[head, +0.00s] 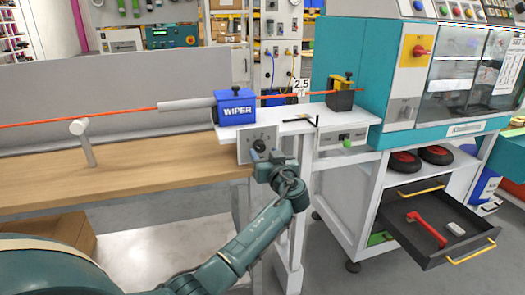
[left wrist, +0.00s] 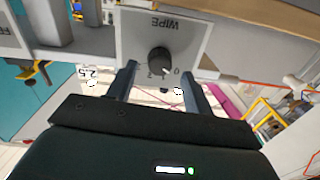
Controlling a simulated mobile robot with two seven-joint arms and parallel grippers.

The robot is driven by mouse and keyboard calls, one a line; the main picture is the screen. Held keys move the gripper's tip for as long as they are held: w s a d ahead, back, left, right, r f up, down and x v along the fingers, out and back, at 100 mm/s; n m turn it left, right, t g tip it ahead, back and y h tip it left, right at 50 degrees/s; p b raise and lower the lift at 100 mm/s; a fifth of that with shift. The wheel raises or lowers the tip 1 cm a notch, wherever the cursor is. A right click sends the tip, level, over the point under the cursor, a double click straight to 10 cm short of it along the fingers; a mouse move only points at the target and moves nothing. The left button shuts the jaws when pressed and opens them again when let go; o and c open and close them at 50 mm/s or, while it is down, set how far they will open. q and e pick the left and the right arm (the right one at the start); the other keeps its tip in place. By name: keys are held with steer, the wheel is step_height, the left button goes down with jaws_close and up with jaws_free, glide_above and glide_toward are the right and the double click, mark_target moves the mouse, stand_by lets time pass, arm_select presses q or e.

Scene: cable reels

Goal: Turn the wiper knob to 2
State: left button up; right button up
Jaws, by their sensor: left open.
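The black wiper knob (left wrist: 159,60) sits on a grey panel (left wrist: 185,35) marked WIPE, upside down in the left wrist view. Its pale pointer mark appears to face towards the 0; the other numerals are hard to read. In the head view the knob (head: 259,146) is on the small panel (head: 244,150) below the blue WIPER box (head: 235,107). My left gripper (head: 268,160) is just in front of the knob. In the left wrist view the fingers of my left gripper (left wrist: 161,88) are apart, with the knob beyond the gap between them, not gripped.
An orange cable (head: 90,117) runs through the WIPER box above. A wooden bench (head: 130,178) lies to the left. On the right, a white cart (head: 345,200) has an open dark drawer (head: 420,235) jutting out.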

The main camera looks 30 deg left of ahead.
mark_target(260, 147)
arm_select(q)
steer(key=shift+x, duration=1.4)
steer(key=c, duration=1)
steer(key=shift+o, duration=0.2)
